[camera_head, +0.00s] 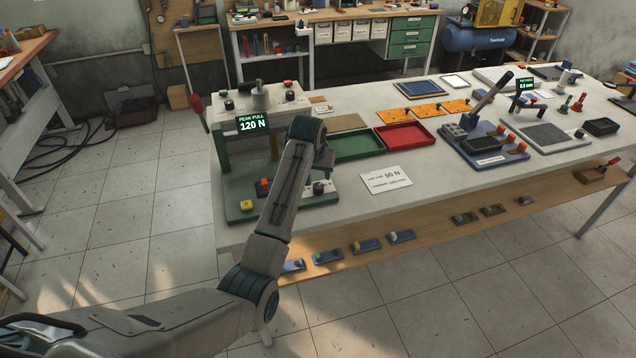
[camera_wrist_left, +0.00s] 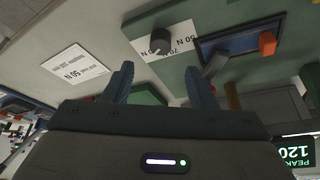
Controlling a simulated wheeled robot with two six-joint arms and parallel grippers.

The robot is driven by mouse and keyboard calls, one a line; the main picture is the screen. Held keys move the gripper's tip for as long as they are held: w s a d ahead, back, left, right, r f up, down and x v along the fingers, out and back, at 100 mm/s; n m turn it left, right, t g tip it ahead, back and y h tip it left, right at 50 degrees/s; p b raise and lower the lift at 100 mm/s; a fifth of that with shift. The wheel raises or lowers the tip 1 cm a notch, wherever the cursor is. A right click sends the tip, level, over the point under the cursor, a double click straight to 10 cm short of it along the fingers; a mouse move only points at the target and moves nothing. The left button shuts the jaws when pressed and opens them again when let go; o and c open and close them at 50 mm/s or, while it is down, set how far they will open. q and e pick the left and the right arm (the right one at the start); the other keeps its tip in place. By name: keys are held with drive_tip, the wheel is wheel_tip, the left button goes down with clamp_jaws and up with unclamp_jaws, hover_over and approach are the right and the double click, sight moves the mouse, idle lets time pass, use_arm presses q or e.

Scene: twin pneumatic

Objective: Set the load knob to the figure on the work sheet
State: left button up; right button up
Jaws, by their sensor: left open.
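The black load knob (camera_head: 318,187) sits on the front right of the green tester base (camera_head: 245,182), beside a white label. In the left wrist view the knob (camera_wrist_left: 160,40) stands over a label reading 50 N and 70 N; I cannot tell which mark it points to. The work sheet (camera_head: 386,180) lies on the table right of the knob and reads 50 N; it also shows upside down in the left wrist view (camera_wrist_left: 75,63). My left gripper (camera_wrist_left: 160,84) is open and empty, with the knob beyond its fingers. In the head view my forearm mostly hides this gripper.
The tester display (camera_head: 252,123) reads PEAK PULL 120 N. An orange part (camera_wrist_left: 267,43) stands near the knob. Green (camera_head: 357,146) and red (camera_head: 405,136) trays lie behind the sheet. A lever press (camera_head: 485,140) stands to the right.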

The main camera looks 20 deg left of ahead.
sight(319, 186)
use_arm(q)
drive_tip(key=p+x, duration=0.1)
drive_tip(key=x, duration=0.6)
drive_tip(key=shift+f+p, duration=0.15)
drive_tip(key=shift+p, duration=0.25)
drive_tip(key=shift+w+f, duration=0.3)
drive_tip(key=shift+f, duration=0.4)
drive_tip(key=c, duration=1)
